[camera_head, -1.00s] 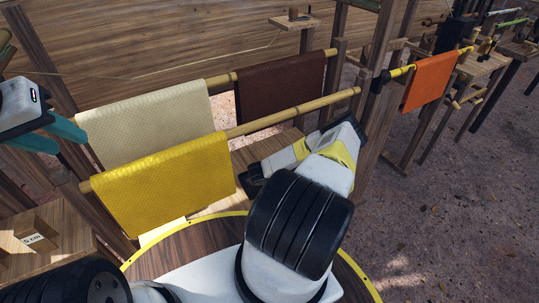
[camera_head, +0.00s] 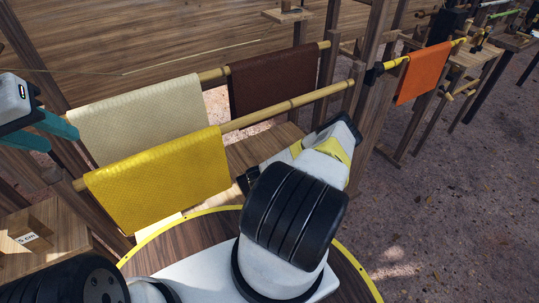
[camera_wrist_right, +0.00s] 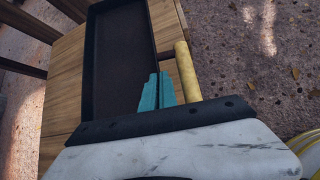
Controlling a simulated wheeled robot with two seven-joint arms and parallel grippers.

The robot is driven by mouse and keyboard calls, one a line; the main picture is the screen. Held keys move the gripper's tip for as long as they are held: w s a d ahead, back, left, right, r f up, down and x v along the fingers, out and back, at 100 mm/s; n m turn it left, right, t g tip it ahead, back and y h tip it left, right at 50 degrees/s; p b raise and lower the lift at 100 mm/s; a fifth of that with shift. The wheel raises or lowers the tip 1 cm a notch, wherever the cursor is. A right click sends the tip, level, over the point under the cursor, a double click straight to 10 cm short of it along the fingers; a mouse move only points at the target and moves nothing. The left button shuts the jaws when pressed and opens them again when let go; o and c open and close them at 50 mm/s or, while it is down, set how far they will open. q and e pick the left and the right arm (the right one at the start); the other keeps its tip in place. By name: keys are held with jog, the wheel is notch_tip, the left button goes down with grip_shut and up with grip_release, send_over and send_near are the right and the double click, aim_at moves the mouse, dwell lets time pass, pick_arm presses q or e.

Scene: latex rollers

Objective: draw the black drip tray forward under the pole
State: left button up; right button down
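The black drip tray (camera_wrist_right: 118,55) shows in the right wrist view as a long, shallow, dark tray on a wooden surface. My right gripper (camera_wrist_right: 158,88) has its two teal fingers close together at the tray's right rim, one on each side of it, and appears shut on that rim. A bamboo pole (camera_wrist_right: 187,72) shows just right of the fingers. In the head view my right arm hides its fingers, and the tray cannot be made out. The front bamboo pole (camera_head: 285,106) carries a yellow sheet (camera_head: 160,182). My left gripper (camera_head: 46,132) is open and empty at the left edge.
A cream sheet (camera_head: 140,115) and a dark brown sheet (camera_head: 270,82) hang on the pole behind. Wooden posts (camera_head: 364,90) stand to the right. An orange sheet (camera_head: 422,72) hangs farther off. A wooden block with a label (camera_head: 30,238) is at lower left. Bare ground lies at right.

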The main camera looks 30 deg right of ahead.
jog(key=shift+s+a+f, duration=0.1)
jog(key=shift+s+f, duration=1.45)
jog(key=shift+f, duration=0.25)
jog(key=c, duration=1.6)
grip_release()
jog(key=shift+s, duration=0.1)
jog(key=v, duration=0.5)
jog(key=w+v, duration=0.1)
jog(key=v, duration=0.2)
jog(key=shift+s+r, duration=0.1)
jog(key=shift+r, duration=0.25)
jog(key=shift+s, duration=0.1)
